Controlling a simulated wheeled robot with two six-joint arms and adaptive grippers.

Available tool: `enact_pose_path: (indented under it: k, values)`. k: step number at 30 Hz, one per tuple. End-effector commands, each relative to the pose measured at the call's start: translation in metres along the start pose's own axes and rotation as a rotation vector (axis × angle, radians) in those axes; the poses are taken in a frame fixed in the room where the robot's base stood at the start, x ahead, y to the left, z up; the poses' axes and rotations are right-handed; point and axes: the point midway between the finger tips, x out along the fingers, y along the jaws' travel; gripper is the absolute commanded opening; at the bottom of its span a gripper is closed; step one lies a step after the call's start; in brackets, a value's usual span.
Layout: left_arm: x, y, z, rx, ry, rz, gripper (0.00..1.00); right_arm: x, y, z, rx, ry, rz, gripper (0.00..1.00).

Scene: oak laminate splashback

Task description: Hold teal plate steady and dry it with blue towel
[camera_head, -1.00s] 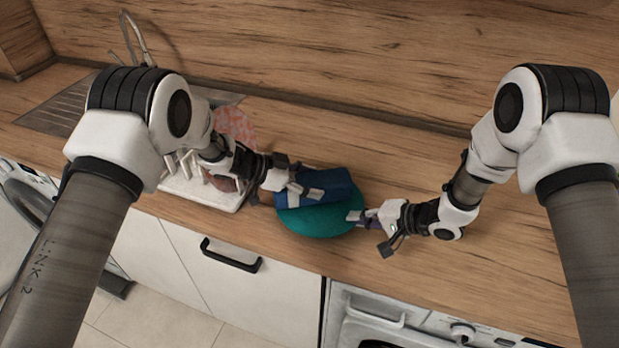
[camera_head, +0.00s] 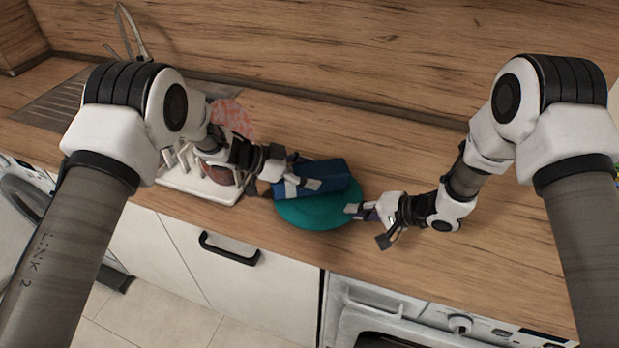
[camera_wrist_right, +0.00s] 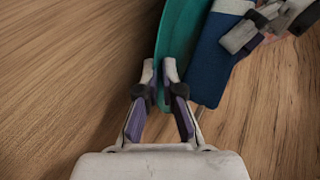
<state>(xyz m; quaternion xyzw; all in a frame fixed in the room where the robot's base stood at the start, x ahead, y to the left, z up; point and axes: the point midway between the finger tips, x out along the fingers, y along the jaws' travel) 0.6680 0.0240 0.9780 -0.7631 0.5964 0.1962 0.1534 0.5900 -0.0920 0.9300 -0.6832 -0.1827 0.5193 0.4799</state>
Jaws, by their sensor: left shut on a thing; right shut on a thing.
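The teal plate (camera_head: 318,214) is above the counter near its front edge, between my two grippers. My right gripper (camera_head: 358,211) is shut on its right rim. In the right wrist view the fingers (camera_wrist_right: 167,75) pinch the edge of the plate (camera_wrist_right: 180,40). The blue towel (camera_head: 325,178) is a folded bundle against the upper part of the plate's face. My left gripper (camera_head: 298,184) is shut on the towel's left end. The towel (camera_wrist_right: 212,65) also shows beside the plate in the right wrist view. It hides part of the plate.
A white dish rack (camera_head: 190,186) stands at the left, with a pink patterned plate (camera_head: 232,118) and a brown dish (camera_head: 217,174) in it. The sink (camera_head: 60,98) and tap (camera_head: 128,30) are behind it. The wooden counter (camera_head: 500,240) is clear at the right.

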Motion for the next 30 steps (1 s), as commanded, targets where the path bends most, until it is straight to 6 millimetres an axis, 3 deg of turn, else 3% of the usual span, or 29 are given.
enact_pose_path:
  k: [12, 24, 30]
  values:
    - [-0.001, -0.005, -0.001, 0.0, 0.001, -0.001, 0.25, 0.0, 0.001, 0.0, 0.002, 0.0, 0.002, 0.0]
    - [0.001, 0.026, 0.001, 0.0, 0.001, 0.0, 0.25, 0.0, 0.001, 0.0, 0.002, 0.0, 0.002, 0.0]
    - [0.001, 0.03, 0.002, 0.0, 0.001, 0.0, 0.25, 0.0, 0.001, 0.0, 0.002, 0.0, 0.002, 0.0]
